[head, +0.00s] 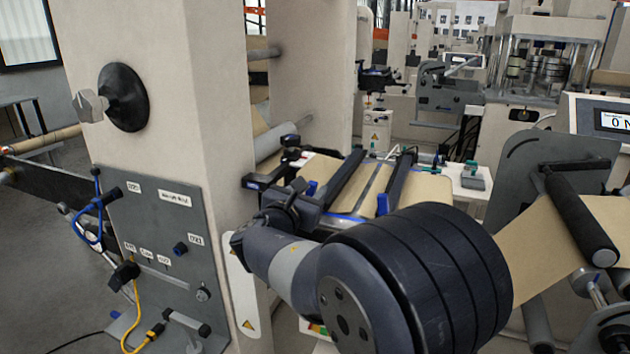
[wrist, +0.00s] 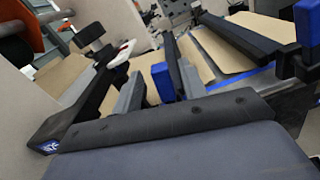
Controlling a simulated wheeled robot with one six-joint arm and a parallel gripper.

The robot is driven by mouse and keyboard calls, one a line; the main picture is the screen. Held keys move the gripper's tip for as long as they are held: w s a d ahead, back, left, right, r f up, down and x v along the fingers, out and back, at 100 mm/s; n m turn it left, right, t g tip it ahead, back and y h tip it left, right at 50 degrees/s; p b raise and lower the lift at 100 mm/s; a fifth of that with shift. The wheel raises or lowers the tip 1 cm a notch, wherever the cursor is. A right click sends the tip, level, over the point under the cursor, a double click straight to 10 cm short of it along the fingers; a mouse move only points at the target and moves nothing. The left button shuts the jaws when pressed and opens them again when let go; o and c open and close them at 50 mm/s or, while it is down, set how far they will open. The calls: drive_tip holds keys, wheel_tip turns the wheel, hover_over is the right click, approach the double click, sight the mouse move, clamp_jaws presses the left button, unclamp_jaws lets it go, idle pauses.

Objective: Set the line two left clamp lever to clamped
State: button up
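A splice table (head: 345,217) with tan web across it carries two black clamp bars, the left bar (head: 347,178) and the right bar (head: 398,183). A small blue lever (head: 312,187) stands by the near end of the left bar, and another blue lever (head: 382,204) by the right bar. My gripper (head: 303,198) is at the left lever, partly hidden by my arm. In the wrist view, the left blue lever (wrist: 162,82) shows between the two grey finger pads of my gripper (wrist: 160,88), with narrow gaps visible. Contact is not clear. The right lever (wrist: 308,22) is at the right edge.
A beige column (head: 150,120) and a grey panel (head: 150,250) with cables stand left. A black roller (head: 580,215) with tan web is at right.

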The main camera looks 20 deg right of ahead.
sight(316, 183)
drive_tip(key=shift+x, duration=2)
drive_tip(key=shift+c, duration=0.3)
drive_tip(key=shift+s, duration=0.1)
clamp_jaws()
